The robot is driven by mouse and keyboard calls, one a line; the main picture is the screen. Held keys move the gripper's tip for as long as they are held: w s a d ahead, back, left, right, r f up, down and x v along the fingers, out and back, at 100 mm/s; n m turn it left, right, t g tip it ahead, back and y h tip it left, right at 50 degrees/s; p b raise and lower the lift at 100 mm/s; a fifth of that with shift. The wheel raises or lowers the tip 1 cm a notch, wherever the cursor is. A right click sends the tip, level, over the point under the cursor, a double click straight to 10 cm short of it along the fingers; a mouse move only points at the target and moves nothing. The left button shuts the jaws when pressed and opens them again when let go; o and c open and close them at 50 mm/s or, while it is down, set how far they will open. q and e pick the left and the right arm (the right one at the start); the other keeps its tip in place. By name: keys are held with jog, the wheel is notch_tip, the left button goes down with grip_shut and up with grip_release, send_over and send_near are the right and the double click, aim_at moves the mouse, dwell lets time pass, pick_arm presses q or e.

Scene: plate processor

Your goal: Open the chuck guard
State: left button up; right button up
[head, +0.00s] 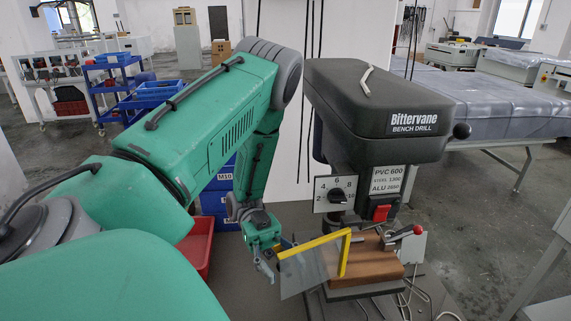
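A bench drill (375,110) labelled "Bittervane" stands right of centre. Its chuck guard (305,270), a clear panel with a yellow frame, sticks out to the left in front of the drill's lower part, above a brown block (372,258). My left gripper (272,258) is at the left edge of the guard panel, pointing down. Its fingers are small and partly overlap the panel, so I cannot tell whether they touch or grip it. The chuck itself is hard to make out behind the guard. My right gripper is not in view.
A red switch (381,213) and a speed dial (337,195) are on the drill's front. A red-knobbed lever (417,230) is beside the block. A red bin (196,247) and blue bins (217,198) stand behind my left arm.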

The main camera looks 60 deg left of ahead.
pick_arm(q)
jog(key=w+a, duration=0.1)
jog(key=a, duration=1.1)
jog(key=shift+w+f, duration=0.15)
jog(key=shift+w, duration=0.15)
jog(key=shift+s, duration=0.1)
